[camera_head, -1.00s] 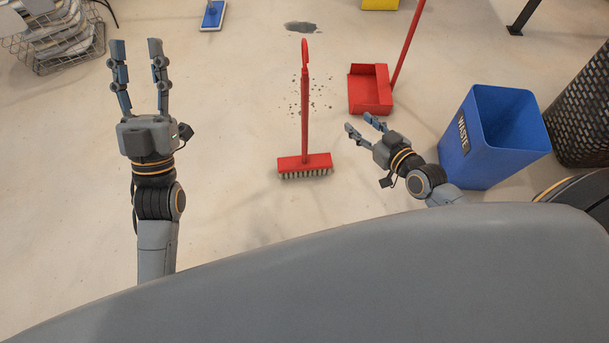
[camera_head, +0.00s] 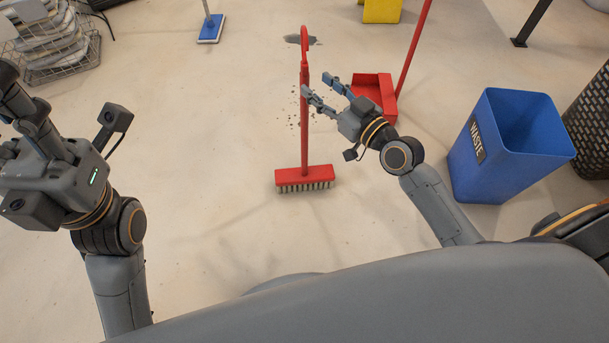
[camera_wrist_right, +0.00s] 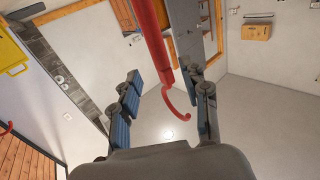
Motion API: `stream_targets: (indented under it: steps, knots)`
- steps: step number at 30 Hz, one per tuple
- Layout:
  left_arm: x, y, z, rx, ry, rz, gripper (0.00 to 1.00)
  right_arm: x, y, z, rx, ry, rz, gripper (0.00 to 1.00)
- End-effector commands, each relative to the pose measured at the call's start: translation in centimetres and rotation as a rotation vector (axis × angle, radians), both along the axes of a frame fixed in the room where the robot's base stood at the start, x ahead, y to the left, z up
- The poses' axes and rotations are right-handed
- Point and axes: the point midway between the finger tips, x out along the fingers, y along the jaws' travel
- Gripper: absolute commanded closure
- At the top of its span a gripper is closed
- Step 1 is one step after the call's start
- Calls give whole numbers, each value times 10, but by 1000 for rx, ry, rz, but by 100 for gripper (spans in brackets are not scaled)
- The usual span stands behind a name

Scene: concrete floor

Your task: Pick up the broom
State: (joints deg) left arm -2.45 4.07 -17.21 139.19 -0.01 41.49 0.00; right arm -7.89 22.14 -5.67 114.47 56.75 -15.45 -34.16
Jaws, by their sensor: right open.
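The broom (camera_head: 304,140) stands upright on its bristles, with a red head (camera_head: 304,175) and a red handle ending in a hook. My right gripper (camera_head: 317,85) is open beside the upper handle, its fingers pointing up and left. One fingertip overlaps the handle in the head view; whether they touch I cannot tell. In the right wrist view the hooked red handle (camera_wrist_right: 155,40) shows between the two spread fingers (camera_wrist_right: 163,76), nearer the right one. My left gripper (camera_head: 22,90) is at the far left, fingers apart and empty, away from the broom.
A red dustpan (camera_head: 374,90) with a long handle stands behind my right gripper. A blue waste bin (camera_head: 507,160) stands right of my right arm. Dark specks lie behind the broom. A blue mop (camera_head: 211,30) and a wire basket (camera_head: 60,68) are at the back left.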

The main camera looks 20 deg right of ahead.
Motion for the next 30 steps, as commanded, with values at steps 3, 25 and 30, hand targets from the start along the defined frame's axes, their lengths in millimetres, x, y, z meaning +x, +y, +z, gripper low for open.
stream_targets:
  steps: [3,25,30]
  knots:
    - [0,0,-1,1,-4,1,60,7,3,-2,0,0,0,54]
    - [-4,-2,10,4,-61,4,60,50,23,-5,-2,2,0,77]
    - [-4,-2,10,5,-63,4,60,50,23,-5,-2,1,0,100]
